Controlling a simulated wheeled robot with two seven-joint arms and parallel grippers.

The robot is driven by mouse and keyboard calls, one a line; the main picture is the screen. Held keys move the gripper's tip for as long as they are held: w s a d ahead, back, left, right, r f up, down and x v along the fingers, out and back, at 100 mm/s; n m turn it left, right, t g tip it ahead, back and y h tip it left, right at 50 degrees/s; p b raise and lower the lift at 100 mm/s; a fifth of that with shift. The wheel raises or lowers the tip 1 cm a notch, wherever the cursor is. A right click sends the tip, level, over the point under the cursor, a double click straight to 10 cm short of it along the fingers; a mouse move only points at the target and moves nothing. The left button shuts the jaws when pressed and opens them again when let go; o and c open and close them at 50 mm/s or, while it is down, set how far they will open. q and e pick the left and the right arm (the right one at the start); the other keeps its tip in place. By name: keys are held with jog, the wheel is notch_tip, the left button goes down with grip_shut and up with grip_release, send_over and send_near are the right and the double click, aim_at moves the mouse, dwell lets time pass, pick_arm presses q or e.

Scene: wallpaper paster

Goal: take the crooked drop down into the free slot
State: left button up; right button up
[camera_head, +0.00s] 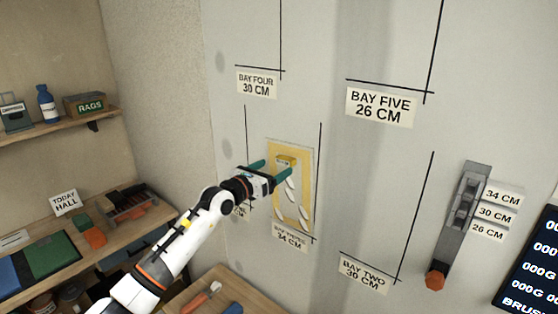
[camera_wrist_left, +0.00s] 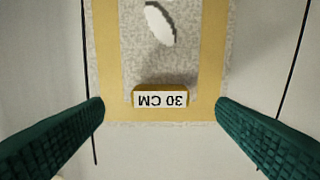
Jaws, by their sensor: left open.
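A drop (camera_head: 305,185) with a yellow border and pale, leaf-shaped marks hangs on the wall over the bay label reading 34 CM. It looks slightly tilted in the head view. In the left wrist view its yellow border (camera_wrist_left: 212,60) surrounds a speckled grey middle. A yellow tab (camera_head: 286,160) stands out near its top; in the left wrist view the tab (camera_wrist_left: 160,98) reads 30 CM, upside down. My left gripper (camera_head: 272,169) is open, its teal fingers on either side of the tab with gaps. My right gripper is not in view. I cannot tell which place is the free slot.
A grey wall fixture (camera_head: 465,215) with an orange end stands beside 34, 30 and 26 CM labels. The bay five label (camera_head: 380,107) reads 26 CM. A workbench (camera_head: 150,222) with a wooden caddy (camera_head: 130,203) is at left, below a shelf (camera_head: 60,128).

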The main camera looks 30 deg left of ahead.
aim_at(282, 163)
pick_arm(q)
jog(key=w, duration=0.3)
jog(key=shift+w+d+p, duration=0.1)
jog(key=shift+w+p, duration=0.1)
jog(key=shift+p, duration=0.1)
jog(key=shift+w, duration=0.3)
jog(key=c, duration=1.1)
jog(key=shift+s+f+p, duration=0.1)
jog(key=shift+s+p, duration=0.1)
jog(key=shift+p, duration=0.1)
jog(key=shift+s+p, duration=0.5)
jog(key=shift+s, duration=0.5)
